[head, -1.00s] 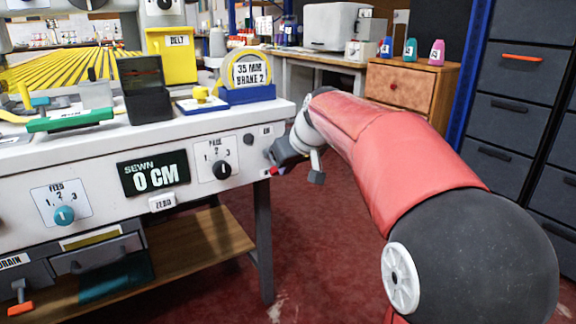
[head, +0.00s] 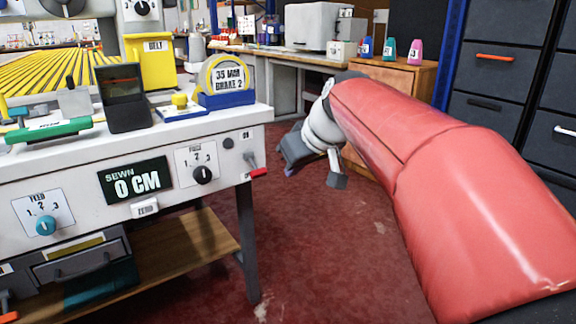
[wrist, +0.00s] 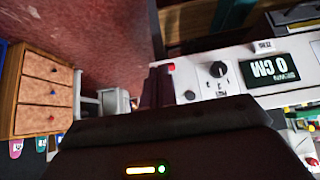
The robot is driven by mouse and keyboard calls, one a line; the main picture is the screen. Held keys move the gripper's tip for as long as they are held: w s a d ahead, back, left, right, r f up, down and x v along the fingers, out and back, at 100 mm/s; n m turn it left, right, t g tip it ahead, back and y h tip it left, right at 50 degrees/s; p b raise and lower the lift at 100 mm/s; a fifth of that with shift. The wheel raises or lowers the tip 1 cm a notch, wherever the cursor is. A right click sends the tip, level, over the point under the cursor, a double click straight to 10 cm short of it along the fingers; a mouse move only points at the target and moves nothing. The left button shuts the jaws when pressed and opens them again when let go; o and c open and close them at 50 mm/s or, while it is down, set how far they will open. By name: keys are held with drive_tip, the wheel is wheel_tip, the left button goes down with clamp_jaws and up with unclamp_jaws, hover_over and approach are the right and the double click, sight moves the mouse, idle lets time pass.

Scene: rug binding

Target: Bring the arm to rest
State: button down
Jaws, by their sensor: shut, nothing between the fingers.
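My gripper (head: 289,158) is in the head view, just right of the white machine's right end, with a gap between them. It is shut and empty, at the end of my raised red-sleeved arm. The arm reaches from the lower right towards the middle of the picture. The fingertips are small and partly turned away in the head view. In the wrist view the dark gripper body fills the lower middle, and the machine's panel shows upside down beyond it.
The white machine (head: 75,161) reads 0 CM, with a red-tipped lever (head: 258,172) on its right end. A wooden drawer unit (head: 400,75) stands behind the arm, and dark drawer cabinets (head: 500,65) at right. Red floor (head: 330,260) is open below the arm.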

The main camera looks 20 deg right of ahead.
drive_tip(key=s+a+f+m+g+h+p, duration=0.1)
drive_tip(key=s+f+p, duration=0.2)
drive_tip(key=s, duration=0.8)
drive_tip(key=s+a+f+m+h+p, duration=0.1)
drive_tip(key=s+f+p, duration=0.3)
drive_tip(key=s, duration=0.7)
drive_tip(key=shift+a+m+g+p, duration=0.4)
drive_tip(key=shift+a+m+p, duration=0.1)
drive_tip(key=shift+m+p, duration=0.35)
